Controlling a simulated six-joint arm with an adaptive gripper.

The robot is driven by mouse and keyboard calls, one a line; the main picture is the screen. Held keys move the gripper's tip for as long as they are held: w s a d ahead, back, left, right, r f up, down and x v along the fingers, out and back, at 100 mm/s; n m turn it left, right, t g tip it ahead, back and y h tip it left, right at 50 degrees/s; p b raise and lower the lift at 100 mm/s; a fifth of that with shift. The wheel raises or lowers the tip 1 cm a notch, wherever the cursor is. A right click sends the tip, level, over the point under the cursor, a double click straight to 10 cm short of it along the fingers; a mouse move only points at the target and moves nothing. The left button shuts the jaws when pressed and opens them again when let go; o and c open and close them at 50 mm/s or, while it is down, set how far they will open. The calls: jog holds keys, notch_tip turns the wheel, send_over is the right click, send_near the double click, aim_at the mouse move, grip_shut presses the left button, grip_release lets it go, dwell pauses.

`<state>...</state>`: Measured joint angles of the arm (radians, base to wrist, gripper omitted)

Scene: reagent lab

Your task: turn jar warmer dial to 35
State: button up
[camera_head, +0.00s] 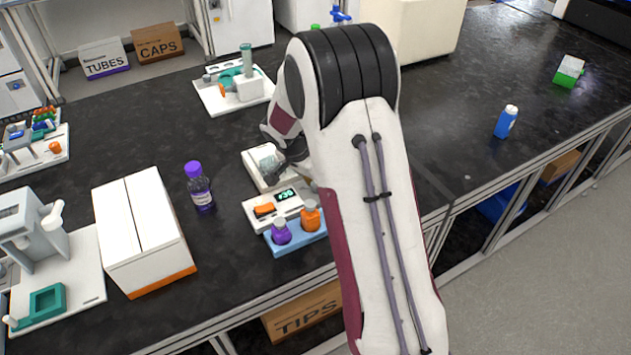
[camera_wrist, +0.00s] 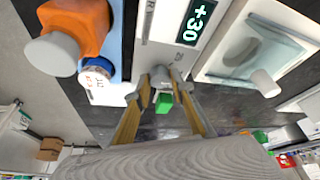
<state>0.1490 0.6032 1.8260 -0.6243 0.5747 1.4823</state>
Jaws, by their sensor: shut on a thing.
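The jar warmer (camera_head: 289,207) is a white unit on the black bench, with a lit green display (camera_wrist: 194,20) reading +30 in the wrist view. In the head view the display (camera_head: 285,195) is small beside my arm. My gripper (camera_wrist: 161,80) is shut on the dial (camera_wrist: 160,72), a small grey knob on the unit's face below the display. The fingers hide much of the dial, so its pointer cannot be read. In the head view my gripper (camera_head: 291,163) is dark and partly covered by my arm, and the dial is hidden.
A white device with a clear lid (camera_head: 266,163) sits close behind. A purple-capped bottle (camera_head: 200,188) and white box (camera_head: 143,230) stand left.

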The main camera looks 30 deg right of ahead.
jog(key=m+g, duration=0.1)
jog(key=m, duration=0.2)
jog(key=m+g, duration=0.1)
jog(key=m, duration=0.2)
jog(key=shift+w+a+m+g, duration=0.1)
jog(key=shift+w+m+g, duration=0.05)
jog(key=shift+m+g, duration=0.15)
dwell(0.3)
jog(key=o, duration=1.1)
jog(key=n+t, duration=0.1)
jog(key=n, duration=0.3)
jog(key=shift+t, duration=0.3)
jog(key=shift+s+n+t+y, duration=0.15)
jog(key=shift+n+t, duration=0.25)
jog(key=shift+n, duration=0.7)
jog(key=shift+s+n+t+y, duration=0.15)
jog(key=shift+n+t, duration=0.25)
jog(key=shift+n, duration=0.7)
jog(key=shift+n+t, duration=0.4)
jog(key=shift+n, duration=0.7)
